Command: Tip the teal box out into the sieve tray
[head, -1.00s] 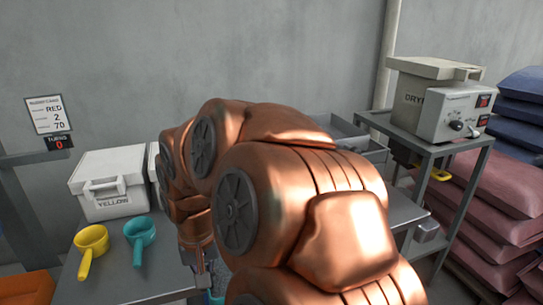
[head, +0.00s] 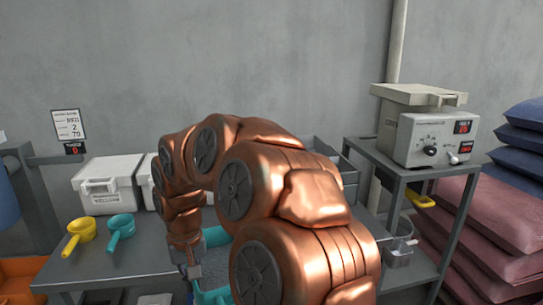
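A teal box (head: 212,296) shows in part at the bottom centre, beside the end of my arm. Another teal piece (head: 216,237) shows just above it, against my arm; I cannot tell whether it belongs to the same box. My gripper (head: 192,272) points down at the box's left side. Its fingertips are small and partly hidden, so I cannot tell whether they are open or shut on the rim. My arm covers much of the table. I cannot make out the sieve tray; a grey open bin (head: 340,166) stands behind my arm.
A yellow scoop (head: 80,232) and a teal scoop (head: 120,226) lie on the grey table (head: 60,272) at left. A white lidded box marked YELLOW (head: 105,188) stands behind them.

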